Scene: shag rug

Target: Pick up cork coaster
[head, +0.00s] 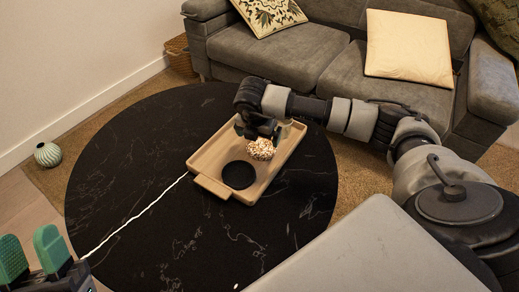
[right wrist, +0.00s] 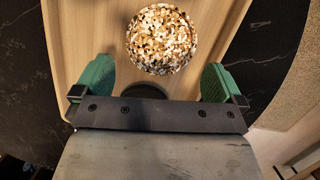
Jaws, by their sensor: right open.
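A round piece with brown, white and dark speckles (head: 261,149) lies in a wooden tray (head: 213,186) on the round black table. Its grainy look fits cork, but I cannot be sure it is the coaster. It also shows in the right wrist view (right wrist: 162,40), just beyond my fingertips. A plain black disc (head: 239,174) lies beside it in the tray; my gripper body partly hides that disc in the right wrist view (right wrist: 144,91). My right gripper (right wrist: 157,76) is open and empty above the tray. My left gripper (head: 30,256) is open and empty at the lower left.
The black table (head: 140,150) with pale veins is bare around the tray. A grey sofa (head: 300,55) with cushions stands behind it. A small striped vase (head: 47,154) stands on the floor at left, and a wicker basket (head: 180,55) stands by the sofa.

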